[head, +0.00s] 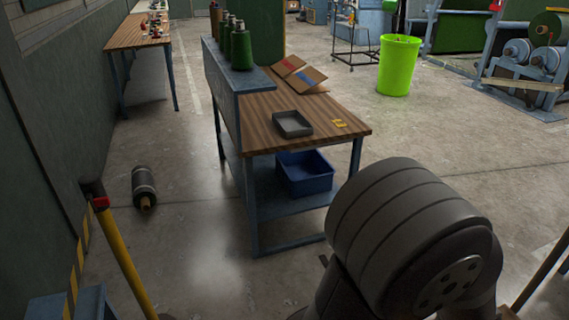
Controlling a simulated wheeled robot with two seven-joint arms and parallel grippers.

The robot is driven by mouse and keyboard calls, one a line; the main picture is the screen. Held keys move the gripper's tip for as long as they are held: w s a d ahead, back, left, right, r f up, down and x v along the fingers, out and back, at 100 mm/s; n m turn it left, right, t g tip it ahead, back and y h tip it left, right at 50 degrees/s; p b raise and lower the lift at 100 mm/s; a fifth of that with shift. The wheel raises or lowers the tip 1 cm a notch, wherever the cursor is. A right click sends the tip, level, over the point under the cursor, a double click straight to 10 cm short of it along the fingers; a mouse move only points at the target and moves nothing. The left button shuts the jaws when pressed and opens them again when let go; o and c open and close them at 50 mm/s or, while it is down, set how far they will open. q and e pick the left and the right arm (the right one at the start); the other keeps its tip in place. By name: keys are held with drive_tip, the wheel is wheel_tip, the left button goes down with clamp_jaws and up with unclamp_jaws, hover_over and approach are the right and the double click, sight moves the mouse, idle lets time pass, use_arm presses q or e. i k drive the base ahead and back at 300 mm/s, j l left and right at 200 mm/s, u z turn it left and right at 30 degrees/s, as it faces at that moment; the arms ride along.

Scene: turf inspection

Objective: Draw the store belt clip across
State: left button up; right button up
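A yellow post (122,258) with a dark head (93,190) stands tilted in the picture at the lower left. A small red piece (100,202) sits on the post just below the head; I cannot tell whether it is the belt clip. No belt is seen stretched from the post. Neither of my grippers is in view. A large dark arm link of mine fills the lower right and hides the floor behind it.
A wooden-topped workbench (350,115) stands ahead with a grey tray (292,124) on it and a blue bin (305,172) below. A dark roll (144,187) lies on the floor at left. A green bin (398,65) stands beyond.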

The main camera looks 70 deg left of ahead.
sight(104, 201)
drive_tip(key=u, duration=3.6)
drive_tip(key=i+l+u, duration=0.15)
drive_tip(key=u, duration=0.25)
drive_tip(key=i+l+u, duration=0.25)
drive_tip(key=u, duration=0.15)
drive_tip(key=i+l, duration=0.2)
drive_tip(key=l, duration=0.15)
drive_tip(key=i+l+u, duration=0.15)
drive_tip(key=l, duration=0.2)
drive_tip(key=i+l, duration=0.2)
drive_tip(key=l, duration=0.2)
drive_tip(key=i+l+u, duration=0.1)
drive_tip(key=l, duration=0.3)
drive_tip(key=i+l+u, duration=0.1)
drive_tip(key=i+l, duration=0.15)
drive_tip(key=l, duration=0.15)
drive_tip(key=i+l, duration=0.15)
drive_tip(key=l, duration=0.25)
drive_tip(key=i+l+u, duration=0.1)
drive_tip(key=l, duration=0.3)
drive_tip(key=i+l, duration=0.15)
drive_tip(key=l, duration=0.15)
drive_tip(key=i+l, duration=0.1)
drive_tip(key=l, duration=0.25)
drive_tip(key=i+l, duration=0.15)
drive_tip(key=l, duration=0.15)
